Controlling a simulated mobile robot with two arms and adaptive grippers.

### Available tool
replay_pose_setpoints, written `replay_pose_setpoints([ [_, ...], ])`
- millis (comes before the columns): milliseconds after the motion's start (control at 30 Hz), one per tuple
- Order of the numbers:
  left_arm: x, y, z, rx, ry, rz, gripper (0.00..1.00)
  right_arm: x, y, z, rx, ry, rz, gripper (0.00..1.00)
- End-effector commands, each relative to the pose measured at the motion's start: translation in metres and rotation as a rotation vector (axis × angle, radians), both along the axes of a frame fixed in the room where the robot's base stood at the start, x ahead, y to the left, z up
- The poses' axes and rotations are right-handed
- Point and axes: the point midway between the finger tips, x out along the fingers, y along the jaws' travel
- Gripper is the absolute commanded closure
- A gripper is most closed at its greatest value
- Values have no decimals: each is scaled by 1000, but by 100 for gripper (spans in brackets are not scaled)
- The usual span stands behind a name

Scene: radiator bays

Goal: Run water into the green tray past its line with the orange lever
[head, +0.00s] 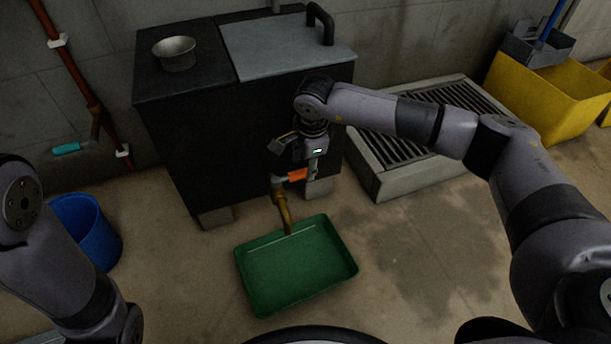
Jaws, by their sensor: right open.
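The green tray (290,296) lies on the floor in front of a dark cabinet, with a pale line on its inner back wall. A brass tap (281,205) comes out low on the cabinet's front, its spout over the tray's back edge. The orange lever (298,175) shows at the top of the tap. My right gripper (305,168) is open at the lever, pointing down; I cannot tell whether it touches it. I see no clear stream from the spout, and any water in the tray is hard to make out. My left arm shows, but its gripper is out of view.
The dark cabinet (175,130) carries a metal bowl (175,53) and a grey lid (280,50) with a black handle. A slatted drain (395,182) and a yellow mop bucket (545,100) stand right. A blue bucket (88,230) and a teal-levered pipe (68,148) are left.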

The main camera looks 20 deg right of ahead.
Motion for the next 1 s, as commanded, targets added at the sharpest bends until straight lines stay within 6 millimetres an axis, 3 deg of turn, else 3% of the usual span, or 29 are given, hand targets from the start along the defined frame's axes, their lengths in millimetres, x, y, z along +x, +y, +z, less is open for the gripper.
replay_pose_setpoints([
  [33,-4,0,-6,0,-10,0,60,1,0,-12,0,1,0,59],
  [200,-5,0,-13,0,-13,1,60,5,0,-27,-1,-1,-1,59],
  [567,-6,0,-13,1,-15,1,60,6,0,-30,0,0,0,59],
  [1000,-6,-1,-13,2,-16,0,60,6,0,-30,0,0,-1,87],
])
